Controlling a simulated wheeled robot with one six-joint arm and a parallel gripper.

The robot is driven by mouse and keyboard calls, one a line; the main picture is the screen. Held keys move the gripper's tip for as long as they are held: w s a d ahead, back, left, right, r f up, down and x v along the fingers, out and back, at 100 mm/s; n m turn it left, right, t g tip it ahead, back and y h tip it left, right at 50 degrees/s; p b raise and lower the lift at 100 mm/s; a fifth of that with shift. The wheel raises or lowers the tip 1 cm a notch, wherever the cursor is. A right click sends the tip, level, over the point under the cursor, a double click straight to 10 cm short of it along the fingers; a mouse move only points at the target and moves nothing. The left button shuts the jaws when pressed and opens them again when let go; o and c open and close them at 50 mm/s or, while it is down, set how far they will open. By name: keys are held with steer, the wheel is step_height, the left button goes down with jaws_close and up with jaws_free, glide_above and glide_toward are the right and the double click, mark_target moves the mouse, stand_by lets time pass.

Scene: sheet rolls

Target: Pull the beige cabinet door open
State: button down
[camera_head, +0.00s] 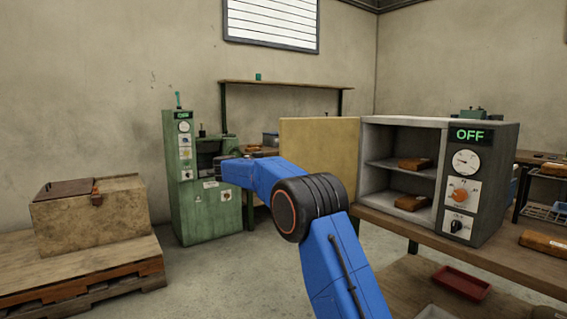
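The beige cabinet door (322,143) stands wide open, swung out to the left of the grey cabinet (400,122) on the bench. The cabinet's front is uncovered, and its two shelf levels show inside. My blue arm reaches up from the bottom and bends left, passing in front of the door's lower left part. I cannot make out my gripper's fingers. The far end of the arm lies left of the door, and any handle on the door is not visible.
Brown blocks (415,164) lie on the cabinet shelves. The control panel (466,190) at right reads OFF. The wooden bench (470,257) runs along the right. A green machine (200,205) and a wooden box (92,222) on pallets stand left. Floor between is clear.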

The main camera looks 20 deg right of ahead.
steer(key=shift+w, duration=0.1)
stand_by(0.3)
steer(key=c, duration=2)
jaws_free()
steer(key=shift+d+r, duration=0.1)
steer(key=v, duration=1.7)
steer(key=shift+a, duration=0.25)
